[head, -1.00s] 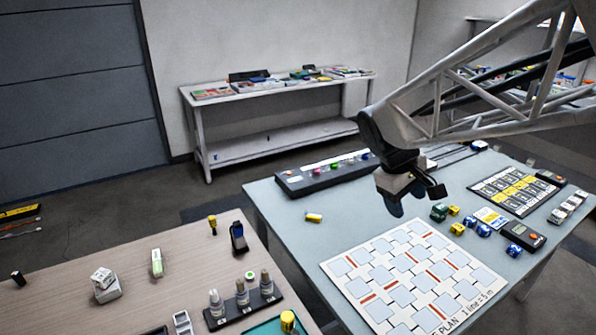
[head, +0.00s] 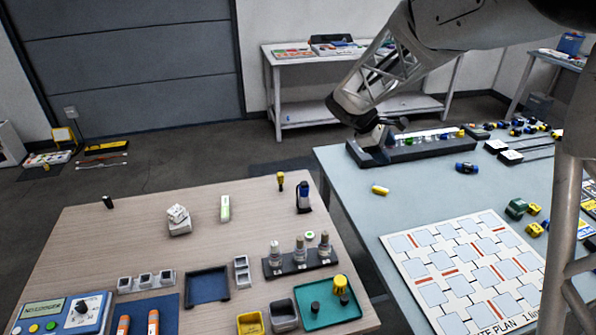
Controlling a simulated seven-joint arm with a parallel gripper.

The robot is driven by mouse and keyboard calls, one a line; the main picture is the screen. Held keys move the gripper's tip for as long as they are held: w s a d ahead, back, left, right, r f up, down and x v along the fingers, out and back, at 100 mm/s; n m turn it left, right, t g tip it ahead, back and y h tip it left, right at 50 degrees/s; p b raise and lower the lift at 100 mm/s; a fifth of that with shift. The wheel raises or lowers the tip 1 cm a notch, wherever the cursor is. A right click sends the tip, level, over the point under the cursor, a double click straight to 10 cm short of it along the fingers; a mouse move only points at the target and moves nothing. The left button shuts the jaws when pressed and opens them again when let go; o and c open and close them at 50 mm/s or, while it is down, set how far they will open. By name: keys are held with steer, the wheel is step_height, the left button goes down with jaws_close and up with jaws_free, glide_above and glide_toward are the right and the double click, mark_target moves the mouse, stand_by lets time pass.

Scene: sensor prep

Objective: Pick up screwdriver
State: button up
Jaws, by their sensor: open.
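A small yellow-and-black tool (head: 280,181), which looks like the screwdriver, is near the far right edge of the wooden table (head: 120,235). It is too small to make out its tip. My gripper (head: 374,150) is up and to the right of it in the picture, in front of the black rack on the grey-blue table. My gripper is open and well apart from the tool. Its fingers are small and dark, and I see nothing held in it.
A dark blue holder (head: 303,197) stands just right of the tool. A bottle rack (head: 300,263) and a green tray (head: 328,303) are nearer. A white block (head: 178,220) and a green-white box (head: 225,208) lie left. The grey-blue table (head: 360,220) with a site plan is at right.

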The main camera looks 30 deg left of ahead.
steer(key=w+a+f+n+t, duration=0.1)
steer(key=a+f+n, duration=0.15)
steer(key=a, duration=0.25)
steer(key=w+a+f+n, duration=0.1)
steer(key=a+f, duration=0.2)
steer(key=a, duration=0.3)
steer(key=n+t, duration=0.5)
steer(key=n, duration=0.3)
glide_toward(279, 174)
steer(key=x, duration=0.4)
steer(key=shift+w+d+f, duration=0.15)
steer(key=shift+d+f, duration=0.05)
steer(key=shift+f, duration=0.1)
steer(key=shift+x, duration=1.35)
steer(key=shift+x, duration=2.5)
steer(key=shift+w+r, duration=0.15)
steer(key=shift+w, duration=0.05)
